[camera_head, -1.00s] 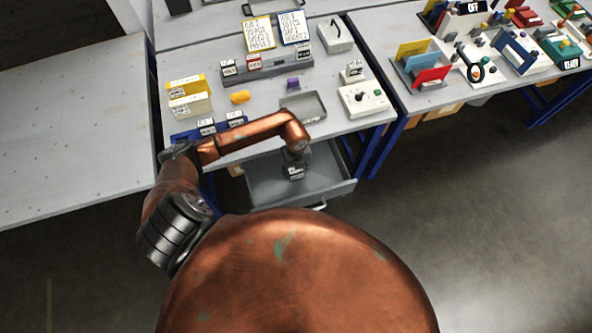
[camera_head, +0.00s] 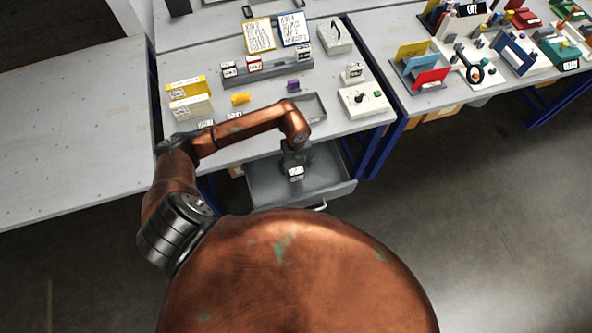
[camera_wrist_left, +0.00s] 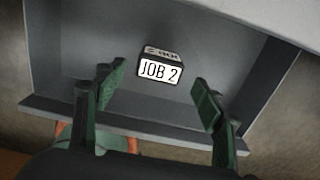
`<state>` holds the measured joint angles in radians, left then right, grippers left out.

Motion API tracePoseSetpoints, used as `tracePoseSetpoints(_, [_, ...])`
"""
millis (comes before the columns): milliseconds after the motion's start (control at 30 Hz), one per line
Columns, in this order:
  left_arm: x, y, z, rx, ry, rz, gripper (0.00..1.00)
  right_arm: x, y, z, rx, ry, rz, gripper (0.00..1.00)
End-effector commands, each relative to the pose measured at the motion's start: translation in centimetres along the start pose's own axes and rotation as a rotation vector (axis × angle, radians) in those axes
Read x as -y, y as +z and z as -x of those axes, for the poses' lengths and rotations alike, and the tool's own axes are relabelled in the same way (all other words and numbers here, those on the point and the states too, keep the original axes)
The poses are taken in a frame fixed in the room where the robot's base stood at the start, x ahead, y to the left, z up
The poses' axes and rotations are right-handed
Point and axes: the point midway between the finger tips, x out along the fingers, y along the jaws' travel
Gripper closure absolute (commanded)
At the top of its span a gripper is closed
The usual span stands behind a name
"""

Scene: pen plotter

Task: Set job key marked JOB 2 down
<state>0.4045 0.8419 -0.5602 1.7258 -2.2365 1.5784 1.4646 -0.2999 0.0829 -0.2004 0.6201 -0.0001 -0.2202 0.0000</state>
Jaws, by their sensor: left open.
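The job key marked JOB 2 (camera_wrist_left: 161,70) is a small dark block with a white label. It sits in the open grey drawer (camera_wrist_left: 62,60), and its label faces up toward the left wrist camera. In the head view the key (camera_head: 296,173) shows as a small white-labelled block in the drawer (camera_head: 262,190), just below my left gripper. My left gripper (camera_wrist_left: 158,98) is open, with one green-padded finger on each side of the picture and the key between and beyond them, apart from both. In the head view the left gripper (camera_head: 293,160) is dark and partly hidden by its arm.
Above the drawer, the workbench (camera_head: 350,133) holds a grey tray (camera_head: 312,106), a white control box (camera_head: 362,100) and a rack with labelled blocks (camera_head: 268,70). Yellow card holders (camera_head: 188,88) stand at its left.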

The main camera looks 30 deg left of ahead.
Motion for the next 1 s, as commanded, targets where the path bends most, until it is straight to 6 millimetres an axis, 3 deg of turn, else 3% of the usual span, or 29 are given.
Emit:
tracePoseSetpoints(100, [0.0,0.1,2.7,0.003,-0.001,-0.002,0.37,0.0,-0.1,0.2,-0.001,0.0,0.0,0.75])
tracePoseSetpoints(300, [0.1,0.1,5.7,0.002,-0.001,0.0,0.37,0.1,-0.1,0.3,-0.001,-0.001,-0.001,0.75])
tracePoseSetpoints(500, [0.0,0.0,6.8,0.001,0.001,0.0,0.37,0.4,-0.1,0.3,-0.002,-0.004,-0.003,0.75])
tracePoseSetpoints(800, [0.0,-0.1,6.8,-0.003,-0.002,-0.001,0.37,0.5,-0.2,0.3,-0.002,-0.005,-0.003,0.75])
tracePoseSetpoints(867, [0.5,-0.8,6.7,-0.021,-0.022,-0.012,0.37,0.5,-0.2,0.3,-0.003,-0.005,-0.003,0.75])
tracePoseSetpoints(933, [1.6,-2.7,6.6,-0.073,-0.079,-0.041,0.37,0.5,-0.3,0.3,-0.004,-0.005,-0.003,0.75])
tracePoseSetpoints(1000, [3.7,-6.0,6.9,-0.161,-0.188,-0.083,0.37,0.5,-0.5,0.3,-0.006,-0.005,-0.002,0.75])
